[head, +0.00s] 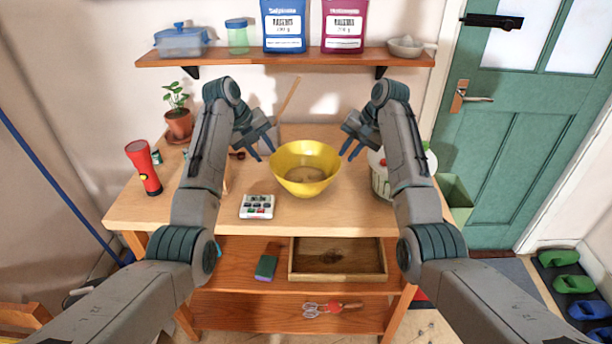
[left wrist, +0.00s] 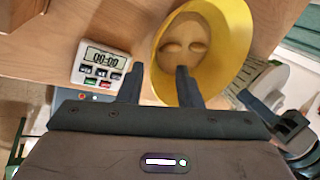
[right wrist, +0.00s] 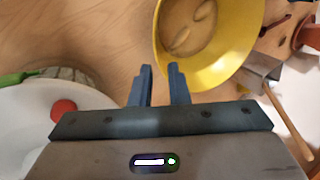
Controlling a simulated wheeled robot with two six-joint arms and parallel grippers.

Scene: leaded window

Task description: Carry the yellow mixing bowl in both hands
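The yellow mixing bowl (head: 289,159) stands upright on the wooden table, with something tan inside its bottom. It also shows in the left wrist view (left wrist: 240,35) and the right wrist view (right wrist: 222,75). My left gripper (head: 264,154) is open at the bowl's left side; in its wrist view (left wrist: 160,83) one finger overlaps the bowl and the other is outside the rim. My right gripper (head: 349,152) is at the bowl's right rim, its fingers apart by a narrow gap (right wrist: 161,78). I cannot tell whether either gripper touches the rim.
A timer (head: 257,206) lies front left of the bowl. A white colander-like container (head: 381,182) stands close on the right, partly behind my right arm. A red flashlight (head: 144,167) and potted plant (head: 178,122) are at the left. A wall shelf (head: 285,57) hangs above.

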